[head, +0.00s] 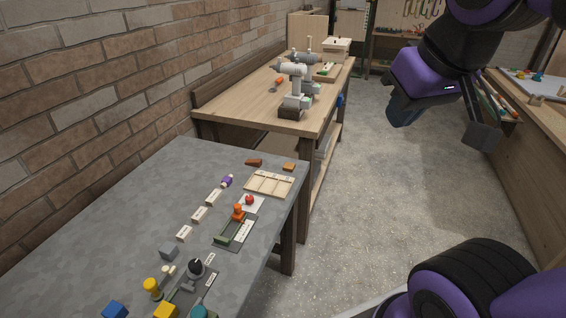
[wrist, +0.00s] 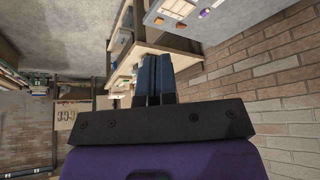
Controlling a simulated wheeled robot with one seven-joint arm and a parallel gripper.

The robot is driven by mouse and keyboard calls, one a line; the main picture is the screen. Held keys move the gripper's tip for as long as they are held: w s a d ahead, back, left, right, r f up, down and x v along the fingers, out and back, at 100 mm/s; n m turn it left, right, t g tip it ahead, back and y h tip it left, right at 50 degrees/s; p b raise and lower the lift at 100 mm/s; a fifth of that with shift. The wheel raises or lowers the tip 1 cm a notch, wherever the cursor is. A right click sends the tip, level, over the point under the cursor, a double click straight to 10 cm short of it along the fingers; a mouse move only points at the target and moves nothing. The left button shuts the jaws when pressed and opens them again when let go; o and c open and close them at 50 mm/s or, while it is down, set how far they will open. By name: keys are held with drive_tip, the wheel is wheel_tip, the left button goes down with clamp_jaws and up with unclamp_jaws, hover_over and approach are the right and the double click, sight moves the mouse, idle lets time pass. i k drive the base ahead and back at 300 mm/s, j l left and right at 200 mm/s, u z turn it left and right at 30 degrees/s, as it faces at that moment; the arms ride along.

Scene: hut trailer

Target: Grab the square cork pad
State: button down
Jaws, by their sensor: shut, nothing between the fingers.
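I cannot pick out a square cork pad for certain. Two small brown-orange pieces lie at the far end of the grey table (head: 120,215) in the head view: a darker one (head: 254,162) on the left and a lighter one (head: 289,167) near the right edge. They are too small to name. My gripper (head: 404,112) hangs over the aisle floor, right of both tables and well apart from them. In the wrist view its blue-grey fingers (wrist: 153,80) are together with nothing between them.
A light wooden tray (head: 270,184), white blocks (head: 199,214) and several small coloured items stand on the grey table. A wooden workbench (head: 240,92) with power drills (head: 294,92) stands behind. Another bench (head: 540,105) runs along the right. The concrete aisle between is clear.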

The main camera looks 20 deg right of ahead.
sight(288, 167)
drive_tip(key=i+l, duration=0.2)
drive_tip(key=l, duration=0.15)
drive_tip(key=i+l+u, duration=0.15)
drive_tip(key=l, duration=0.2)
drive_tip(key=i+l, duration=0.25)
drive_tip(key=i+l+u, duration=0.15)
drive_tip(key=l, duration=0.3)
drive_tip(key=i+l, duration=0.2)
drive_tip(key=l, duration=0.15)
drive_tip(key=i+l+u, duration=0.15)
drive_tip(key=l, duration=0.25)
drive_tip(key=i+l, duration=0.15)
drive_tip(key=l, duration=0.25)
drive_tip(key=u, duration=0.05)
